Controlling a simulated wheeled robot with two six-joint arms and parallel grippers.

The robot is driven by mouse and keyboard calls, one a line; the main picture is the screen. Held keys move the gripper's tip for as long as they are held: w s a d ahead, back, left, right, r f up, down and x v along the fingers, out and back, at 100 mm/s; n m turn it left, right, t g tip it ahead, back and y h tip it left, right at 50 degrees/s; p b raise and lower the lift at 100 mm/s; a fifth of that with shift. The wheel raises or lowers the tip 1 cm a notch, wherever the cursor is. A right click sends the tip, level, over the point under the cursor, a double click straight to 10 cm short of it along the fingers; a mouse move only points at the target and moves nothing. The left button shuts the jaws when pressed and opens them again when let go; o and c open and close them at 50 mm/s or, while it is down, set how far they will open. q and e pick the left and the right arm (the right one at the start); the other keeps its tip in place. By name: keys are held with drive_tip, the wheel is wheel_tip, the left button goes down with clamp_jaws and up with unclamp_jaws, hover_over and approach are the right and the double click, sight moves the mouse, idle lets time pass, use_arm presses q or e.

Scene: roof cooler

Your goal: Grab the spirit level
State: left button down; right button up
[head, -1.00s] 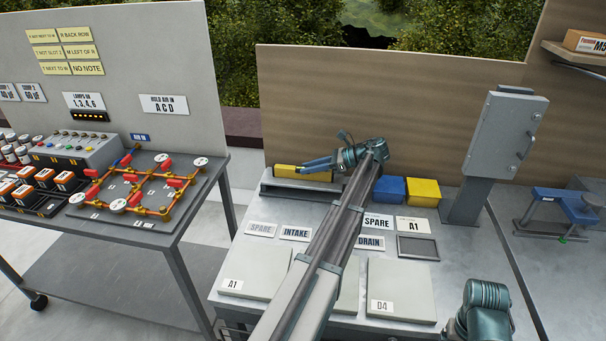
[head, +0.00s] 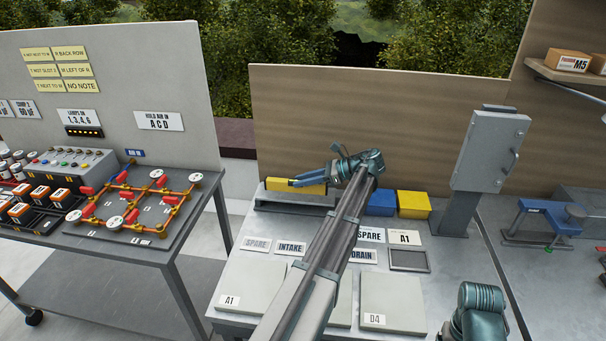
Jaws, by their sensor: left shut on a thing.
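The spirit level (head: 282,188) is a yellow bar at the back of the grey bench, near the foot of the tan back panel. It lies along the top of a low dark grey rest (head: 290,204); I cannot tell whether it touches the rest or is just above it. My left gripper (head: 305,181) reaches over the bench from the front and is shut on the spirit level, its blue fingers across the level's right part.
A blue block (head: 381,204) and a yellow block (head: 413,205) stand right of my left wrist. A grey cabinet (head: 490,150) on a post stands further right. Labels and flat plates (head: 392,303) cover the bench front. A cart with a valve panel (head: 135,208) is at left.

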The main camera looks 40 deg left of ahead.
use_arm(q)
drive_tip(key=s+d+r+p, duration=0.1)
drive_tip(key=s+d, duration=0.6)
drive_tip(key=s, duration=0.2)
drive_tip(key=shift+s+d, duration=0.2)
drive_tip(key=shift+s, duration=0.15)
